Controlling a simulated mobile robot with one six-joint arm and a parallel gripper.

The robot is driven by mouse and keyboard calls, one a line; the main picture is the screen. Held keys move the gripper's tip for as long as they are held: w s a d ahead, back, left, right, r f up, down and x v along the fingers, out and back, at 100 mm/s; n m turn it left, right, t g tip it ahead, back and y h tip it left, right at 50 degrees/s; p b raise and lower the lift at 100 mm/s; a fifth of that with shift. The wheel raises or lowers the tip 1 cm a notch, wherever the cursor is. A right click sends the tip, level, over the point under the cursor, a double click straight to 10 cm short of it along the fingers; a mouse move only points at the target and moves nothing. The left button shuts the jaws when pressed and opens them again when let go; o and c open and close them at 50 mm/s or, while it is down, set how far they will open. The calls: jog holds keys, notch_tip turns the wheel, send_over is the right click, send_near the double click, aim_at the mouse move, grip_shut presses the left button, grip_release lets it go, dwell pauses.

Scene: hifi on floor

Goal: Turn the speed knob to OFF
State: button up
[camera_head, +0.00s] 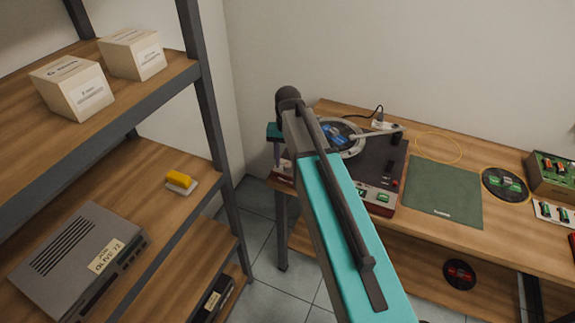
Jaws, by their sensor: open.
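A record player (375,160) with a dark top and a wood-and-red front stands on the workbench, a blue-labelled disc on its platter (352,148). Small dark and red controls (392,183) sit at its right front; I cannot tell which is the speed knob or read its setting. My teal arm crosses in front and hides the player's left and front parts. My gripper (277,155) points down at the player's left end, beyond my arm. It is open, small and partly hidden, with nothing visible in it. I cannot tell whether it touches the player.
A green mat (443,192), a dark disc (505,185) and a box of parts (553,174) lie to the right on the workbench (420,232). A shelf rack (205,95) stands close at left, holding cartons (75,87) and a grey device (78,250).

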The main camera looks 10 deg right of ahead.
jog(key=shift+f, duration=0.25)
jog(key=c, duration=1)
jog(key=shift+c, duration=0.2)
jog(key=shift+m, duration=0.4)
jog(key=m, duration=0.9)
